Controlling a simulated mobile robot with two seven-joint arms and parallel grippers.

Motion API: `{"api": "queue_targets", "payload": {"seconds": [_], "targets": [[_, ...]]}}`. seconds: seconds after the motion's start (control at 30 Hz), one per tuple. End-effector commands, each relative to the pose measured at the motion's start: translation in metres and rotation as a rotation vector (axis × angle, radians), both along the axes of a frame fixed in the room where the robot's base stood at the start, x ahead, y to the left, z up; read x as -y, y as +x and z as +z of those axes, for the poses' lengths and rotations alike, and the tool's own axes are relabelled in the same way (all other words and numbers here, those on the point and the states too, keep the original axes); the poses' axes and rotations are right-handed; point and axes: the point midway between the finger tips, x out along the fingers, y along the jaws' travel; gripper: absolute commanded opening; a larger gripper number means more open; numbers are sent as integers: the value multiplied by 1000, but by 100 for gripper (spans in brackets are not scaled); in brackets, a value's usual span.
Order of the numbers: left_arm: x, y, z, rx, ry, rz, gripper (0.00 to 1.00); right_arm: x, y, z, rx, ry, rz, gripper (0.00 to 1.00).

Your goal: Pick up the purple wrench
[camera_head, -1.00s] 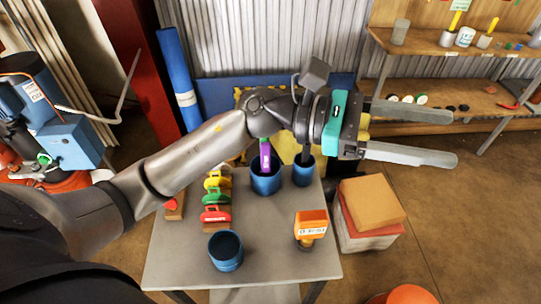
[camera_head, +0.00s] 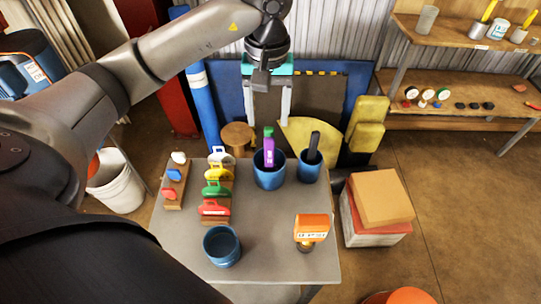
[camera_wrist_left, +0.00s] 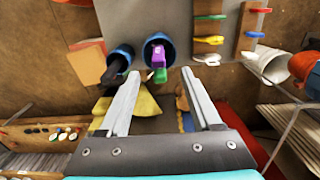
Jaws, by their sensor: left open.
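The purple wrench (camera_head: 269,151) stands upright in a blue cup (camera_head: 268,178) at the back of the grey table, with a green part at its top. In the left wrist view the purple wrench (camera_wrist_left: 158,54) pokes out of the blue cup (camera_wrist_left: 151,37), beyond and between the fingertips. My left gripper (camera_head: 267,117) points down above and behind the cup, open and empty, apart from the wrench. It also shows in the left wrist view (camera_wrist_left: 165,72) with its two fingers spread. My right gripper is not in view.
A second blue cup (camera_head: 309,166) with a black tool stands just right. An empty blue cup (camera_head: 222,246), an orange tool (camera_head: 311,230) and racks of coloured tags (camera_head: 215,190) share the table (camera_head: 270,222). Boxes (camera_head: 378,207) stand to the right. The table's middle is clear.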

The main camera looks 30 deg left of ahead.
Motion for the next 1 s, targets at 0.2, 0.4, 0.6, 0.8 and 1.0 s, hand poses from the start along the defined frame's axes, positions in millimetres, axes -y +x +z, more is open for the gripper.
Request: {"api": "queue_targets", "payload": {"seconds": [0.2, 0.4, 0.6, 0.8, 1.0], "targets": [[1, -1, -50, -5, -5, -1, 65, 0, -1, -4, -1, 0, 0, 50], [1, 0, -73, -1, -4, -1, 65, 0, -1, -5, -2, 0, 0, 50], [1, 3, -89, -4, -7, 0, 65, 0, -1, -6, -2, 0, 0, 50], [-1, 7, -119, -3, -7, 0, 65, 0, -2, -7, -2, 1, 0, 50], [-1, 8, -128, 1, -5, 0, 65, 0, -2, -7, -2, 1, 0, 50]]}}
